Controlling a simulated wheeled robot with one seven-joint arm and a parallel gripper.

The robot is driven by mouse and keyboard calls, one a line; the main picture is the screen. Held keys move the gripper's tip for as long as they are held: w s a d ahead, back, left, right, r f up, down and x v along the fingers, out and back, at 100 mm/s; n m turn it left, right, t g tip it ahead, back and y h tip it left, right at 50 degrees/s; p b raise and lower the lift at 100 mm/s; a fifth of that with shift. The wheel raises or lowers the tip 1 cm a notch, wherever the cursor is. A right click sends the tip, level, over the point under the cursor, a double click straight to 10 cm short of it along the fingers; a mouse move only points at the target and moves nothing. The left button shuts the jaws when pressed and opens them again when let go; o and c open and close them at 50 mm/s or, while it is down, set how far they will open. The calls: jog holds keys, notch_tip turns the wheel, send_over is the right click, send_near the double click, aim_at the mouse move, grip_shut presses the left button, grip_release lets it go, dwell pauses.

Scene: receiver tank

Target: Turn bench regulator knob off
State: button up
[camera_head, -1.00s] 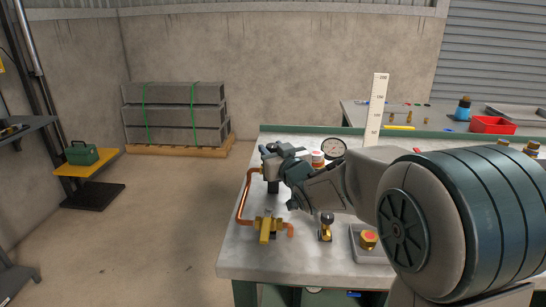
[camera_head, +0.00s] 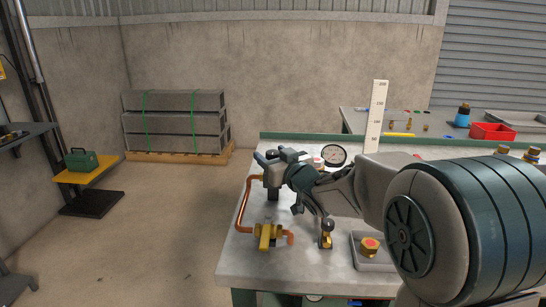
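The grey bench (camera_head: 250,268) carries a copper pipe (camera_head: 243,205) that rises from a brass valve (camera_head: 268,235) at the front left. The pipe's upper end runs to a fitting beside my gripper (camera_head: 270,158). A dark cylindrical part (camera_head: 273,192) shows just below the gripper. The regulator knob cannot be made out; my gripper and wrist cover that spot. I cannot tell whether the fingers touch anything or how far apart they are. A round white dial gauge (camera_head: 334,155) stands just behind my wrist.
A small brass fitting with a black top (camera_head: 326,232) stands in front of my forearm. A tray (camera_head: 376,262) holds a brass piece with a red top (camera_head: 370,246). A white scale (camera_head: 376,115) stands behind. A second bench with a red bin (camera_head: 492,131) is behind right.

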aim_at(276, 152)
jog(key=r, duration=0.1)
jog(key=r+p, duration=0.1)
jog(key=r, duration=0.3)
jog(key=shift+d+p, duration=0.4)
jog(key=s+d+r+p, duration=0.3)
jog(key=d+r, duration=0.3)
jog(key=d, duration=0.4)
jog(key=shift+d, duration=0.3)
